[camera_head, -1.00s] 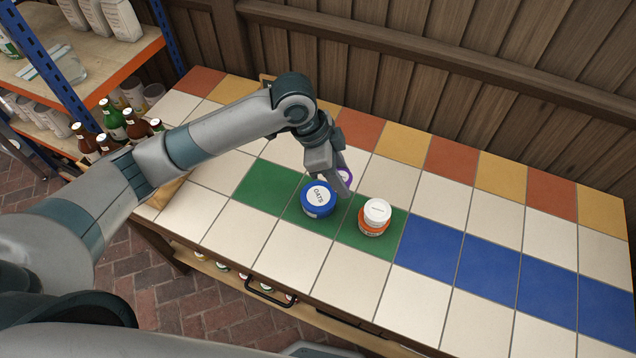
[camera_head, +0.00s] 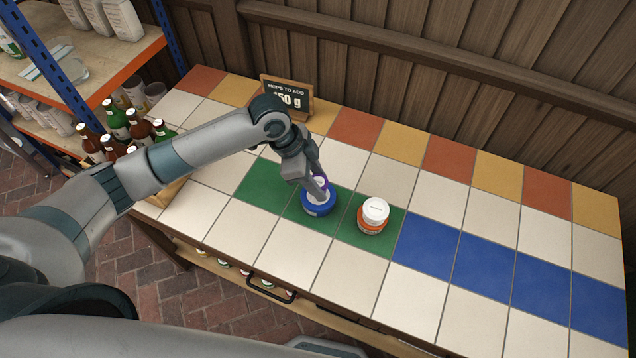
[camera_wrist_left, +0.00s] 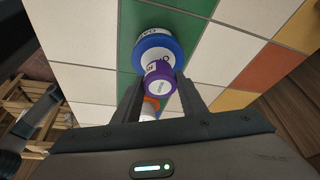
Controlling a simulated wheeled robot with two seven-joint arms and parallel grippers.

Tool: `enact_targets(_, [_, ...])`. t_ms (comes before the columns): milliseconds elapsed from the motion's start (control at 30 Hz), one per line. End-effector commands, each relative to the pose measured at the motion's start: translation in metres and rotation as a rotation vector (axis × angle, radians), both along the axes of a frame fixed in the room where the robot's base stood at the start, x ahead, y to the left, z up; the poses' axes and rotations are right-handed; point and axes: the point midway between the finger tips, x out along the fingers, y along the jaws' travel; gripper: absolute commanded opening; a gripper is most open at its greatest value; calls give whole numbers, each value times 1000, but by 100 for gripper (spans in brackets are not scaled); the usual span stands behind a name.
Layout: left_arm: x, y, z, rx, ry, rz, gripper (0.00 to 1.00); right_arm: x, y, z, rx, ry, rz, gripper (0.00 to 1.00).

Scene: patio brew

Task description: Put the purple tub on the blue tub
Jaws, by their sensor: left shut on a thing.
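The blue tub (camera_head: 318,207), with a white label on its lid, stands on the green tiles. It also shows in the left wrist view (camera_wrist_left: 152,42). My left gripper (camera_head: 319,186) is shut on the purple tub (camera_head: 325,181), which has a white top. In the left wrist view the purple tub (camera_wrist_left: 158,80) sits between the fingers, in front of the blue tub's lid. In the head view it overlaps the far part of the blue lid; I cannot tell whether the two touch. My right gripper is out of view.
An orange tub with a white tub on top (camera_head: 375,213) stands close to the right on green tile. A black sign (camera_head: 287,97) stands at the back. Bottles (camera_head: 117,121) crowd the left end. The table's right side is clear.

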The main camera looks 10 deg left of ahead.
Motion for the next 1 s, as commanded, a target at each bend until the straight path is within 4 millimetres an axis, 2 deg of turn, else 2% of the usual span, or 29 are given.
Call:
enact_targets(200, [0, 0, -17, -1, -1, 1, 16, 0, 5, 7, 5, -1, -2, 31])
enact_targets(567, [0, 0, -21, -1, 0, 0, 16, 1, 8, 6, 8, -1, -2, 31])
enact_targets(600, [0, 0, -21, -1, 0, 0, 40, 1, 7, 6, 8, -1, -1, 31])
enact_targets(667, [0, 0, -21, -1, 0, 0, 55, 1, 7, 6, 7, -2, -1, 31])
enact_targets(1000, [0, 0, -20, -1, 0, 0, 57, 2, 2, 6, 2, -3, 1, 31])
